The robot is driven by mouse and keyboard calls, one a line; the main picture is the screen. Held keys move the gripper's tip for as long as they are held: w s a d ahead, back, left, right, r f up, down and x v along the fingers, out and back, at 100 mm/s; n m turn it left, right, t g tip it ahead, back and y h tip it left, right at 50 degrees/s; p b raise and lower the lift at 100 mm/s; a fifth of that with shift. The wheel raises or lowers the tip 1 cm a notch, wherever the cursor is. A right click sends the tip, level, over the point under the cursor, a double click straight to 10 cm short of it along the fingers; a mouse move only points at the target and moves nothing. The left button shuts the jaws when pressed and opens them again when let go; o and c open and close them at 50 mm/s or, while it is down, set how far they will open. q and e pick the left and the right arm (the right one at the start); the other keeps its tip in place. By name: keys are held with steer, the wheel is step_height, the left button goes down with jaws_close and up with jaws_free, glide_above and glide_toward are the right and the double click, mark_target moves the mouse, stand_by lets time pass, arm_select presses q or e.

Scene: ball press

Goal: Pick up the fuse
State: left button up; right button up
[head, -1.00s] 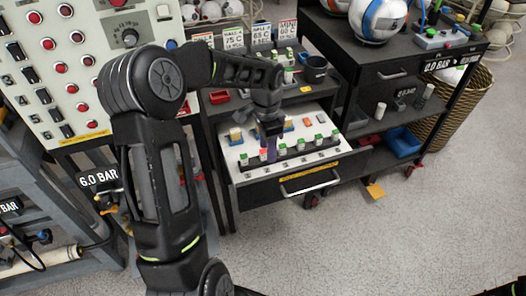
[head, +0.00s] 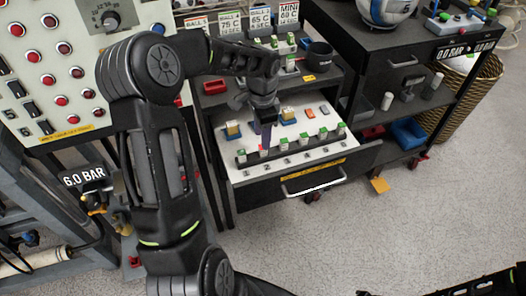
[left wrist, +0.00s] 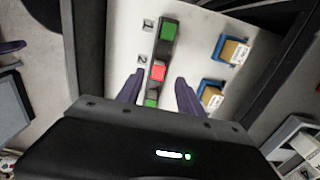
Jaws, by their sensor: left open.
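In the head view, the grey drawer tray (head: 290,168) holds a row of green-capped fuses (head: 282,149) and one red-capped fuse (head: 263,153). My left gripper (head: 266,138) hangs over the row near the red one. In the left wrist view its purple fingers (left wrist: 158,90) are open and apart, one on each side of the row. The red cap (left wrist: 158,71) lies between or just beyond the tips, by the label 2. A green cap (left wrist: 168,31) is by the label 1. Another green cap (left wrist: 151,102) is partly hidden by my gripper body. Nothing is held. I cannot tell the exact fingertip height.
Yellow-and-blue blocks (left wrist: 235,50) sit beside the row. A dark cup (head: 320,56) stands on the cart shelf above the drawer. A button panel (head: 45,70) is at left, and a second cart with a blue bin (head: 408,133) is at right.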

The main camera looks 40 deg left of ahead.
mark_target(263, 153)
arm_select(q)
steer(key=shift+f, duration=0.15)
step_height(263, 153, down, 5)
steer(key=shift+d+f+p, duration=0.1)
steer(key=shift+d+p, duration=0.05)
steer(key=shift+p, duration=0.5)
steer(key=shift+c, duration=0.4)
jaws_close()
stand_by(0.4)
